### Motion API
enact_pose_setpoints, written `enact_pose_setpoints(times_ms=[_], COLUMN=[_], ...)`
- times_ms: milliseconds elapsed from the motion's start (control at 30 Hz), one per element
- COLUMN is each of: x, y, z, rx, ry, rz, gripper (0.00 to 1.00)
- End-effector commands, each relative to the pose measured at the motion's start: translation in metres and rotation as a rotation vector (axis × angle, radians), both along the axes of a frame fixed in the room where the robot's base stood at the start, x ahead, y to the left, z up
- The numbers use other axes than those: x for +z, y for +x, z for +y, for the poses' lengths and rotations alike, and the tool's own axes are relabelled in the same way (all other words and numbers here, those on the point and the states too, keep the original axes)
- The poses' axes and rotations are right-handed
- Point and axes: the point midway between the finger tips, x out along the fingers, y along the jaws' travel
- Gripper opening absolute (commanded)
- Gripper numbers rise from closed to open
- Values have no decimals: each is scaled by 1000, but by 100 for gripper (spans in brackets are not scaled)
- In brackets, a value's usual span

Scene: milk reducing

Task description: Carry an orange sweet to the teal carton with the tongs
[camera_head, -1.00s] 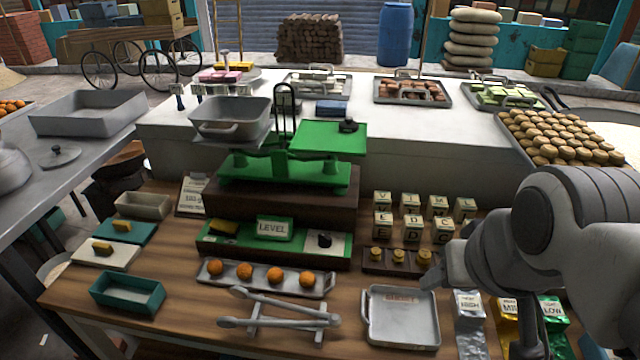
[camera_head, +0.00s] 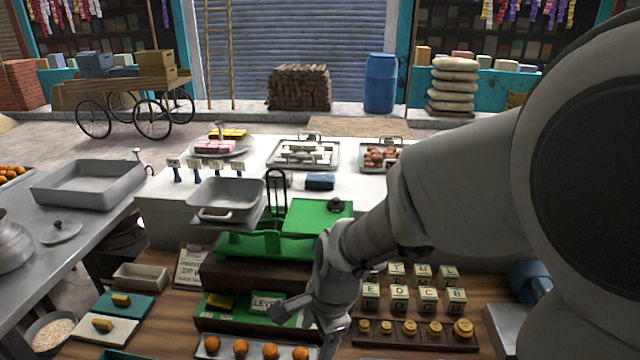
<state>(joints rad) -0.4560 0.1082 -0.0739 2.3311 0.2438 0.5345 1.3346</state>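Several round orange sweets (camera_head: 240,347) sit in a row in a grey tray (camera_head: 225,336) at the bottom of the view. The teal carton (camera_head: 122,355) shows only its far rim at the lower left edge; its inside is cut off. The tongs are not in view now. My gripper (camera_head: 301,326) hangs in front of the green scale, above and behind the right end of the sweet tray. Its fingers are spread apart with nothing seen between them.
A green balance scale (camera_head: 262,245) with a grey pan (camera_head: 226,195) stands behind my gripper. Letter blocks (camera_head: 427,298) and a strip of brass weights (camera_head: 411,328) lie to the right. My arm covers much of the right side. Teal and white boards lie at left.

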Motion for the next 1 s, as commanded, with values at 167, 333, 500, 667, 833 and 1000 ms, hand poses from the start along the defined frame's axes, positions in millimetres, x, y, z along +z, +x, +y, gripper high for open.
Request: enact_pose_setpoints(times_ms=[167, 333, 500, 667, 833, 1000], x=[-30, -54, -65, -66, -66, -71], y=[-5, -11, -14, -14, -14, -14], z=[31, 46, 51, 51, 51, 51], rx=[-246, -413, -482, -490, -489, -488], ry=[-13, -32, -42, -42, -41, -41], rz=[113, 165, 180, 181, 182, 181], gripper=[80, 80, 80, 80, 80, 80])
